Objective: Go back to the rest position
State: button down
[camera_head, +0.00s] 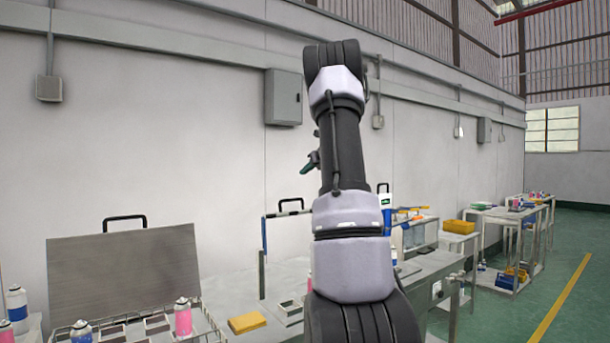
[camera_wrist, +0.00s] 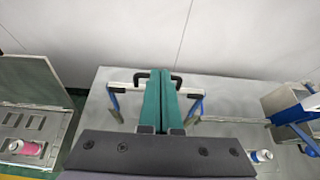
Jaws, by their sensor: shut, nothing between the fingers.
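My gripper (camera_wrist: 160,76) shows in the wrist view with its two green fingers side by side and closed, with nothing between them. In the head view my arm rises upright in the middle, and a small part of my gripper (camera_head: 310,162) sticks out to its left, in front of the wall. The gripper is above the bench and touches nothing that I can see. My arm hides part of the bench behind it.
An open case (camera_head: 125,268) with pink and blue cans stands at the left. A yellow block (camera_head: 247,322) lies on the bench beside it. A blue-and-white machine (camera_head: 386,215) stands right of my arm.

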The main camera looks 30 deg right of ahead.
dwell(0.3)
jog(key=s+a+r+n+g+y, duration=0.2)
jog(key=s+a+n, duration=0.6)
jog(key=a, duration=0.6)
jog(key=s+a+r+n+g+y, duration=0.1)
jog(key=s+a+r+n, duration=0.1)
jog(key=s+a+n, duration=0.9)
jog(key=s+a+f+n, duration=0.3)
jog(key=s+a+n, duration=0.1)
jog(key=s, duration=0.2)
jog(key=s+a+f+n+g+h, duration=0.1)
jog(key=s+a+f+n, duration=0.2)
jog(key=s, duration=0.4)
jog(key=s+a+f+n+g, duration=0.1)
jog(key=s+a+f+n, duration=0.1)
jog(key=s+a+n, duration=0.3)
jog(key=shift+s+a+f+h, duration=0.3)
jog(key=shift+s+a+f, duration=0.1)
jog(key=shift+s, duration=0.7)
